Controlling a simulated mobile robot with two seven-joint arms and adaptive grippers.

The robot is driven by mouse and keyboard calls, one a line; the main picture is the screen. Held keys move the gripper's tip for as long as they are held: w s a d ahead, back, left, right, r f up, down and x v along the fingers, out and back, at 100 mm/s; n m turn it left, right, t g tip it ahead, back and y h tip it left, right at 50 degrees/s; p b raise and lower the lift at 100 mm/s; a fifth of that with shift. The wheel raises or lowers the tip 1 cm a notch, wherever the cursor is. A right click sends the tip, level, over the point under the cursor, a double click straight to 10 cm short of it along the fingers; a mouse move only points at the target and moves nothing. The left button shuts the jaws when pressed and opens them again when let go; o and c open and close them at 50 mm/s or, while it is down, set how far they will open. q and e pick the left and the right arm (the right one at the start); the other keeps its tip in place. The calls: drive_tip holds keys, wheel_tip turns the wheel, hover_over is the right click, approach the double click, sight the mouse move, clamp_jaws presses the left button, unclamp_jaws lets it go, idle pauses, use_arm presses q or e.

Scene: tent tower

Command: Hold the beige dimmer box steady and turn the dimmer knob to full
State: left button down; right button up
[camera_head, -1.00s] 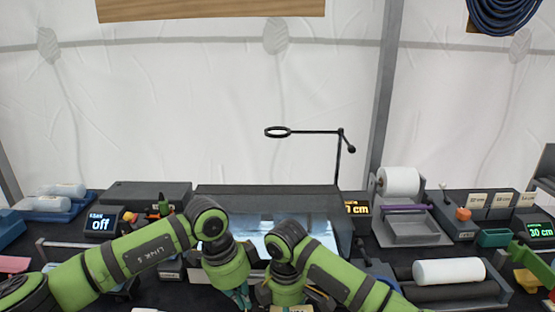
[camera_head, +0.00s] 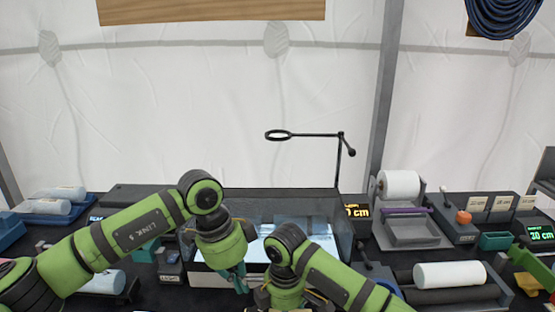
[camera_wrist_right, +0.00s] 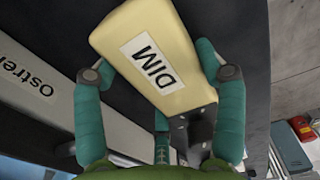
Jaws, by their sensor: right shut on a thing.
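The beige dimmer box (camera_wrist_right: 150,58), labelled DIM, sits between the teal fingers of my right gripper (camera_wrist_right: 158,75) in the right wrist view. My right gripper is shut on the box. In the head view, my right arm's green wrist (camera_head: 285,285) hangs at the bottom centre and hides most of what is below it. My left gripper (camera_head: 238,278) points down just left of it, its teal fingers small and partly hidden, so I cannot tell whether they are open.
A lit glass-sided panel (camera_head: 300,229) lies behind my wrists. A magnifier ring on a stand (camera_head: 278,134) rises behind it. At right are a white roll in a grey holder (camera_head: 398,182) and a white roller (camera_head: 450,275). The black bench is crowded.

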drive_tip(key=o, duration=1.3)
drive_tip(key=shift+w+d+f, duration=0.1)
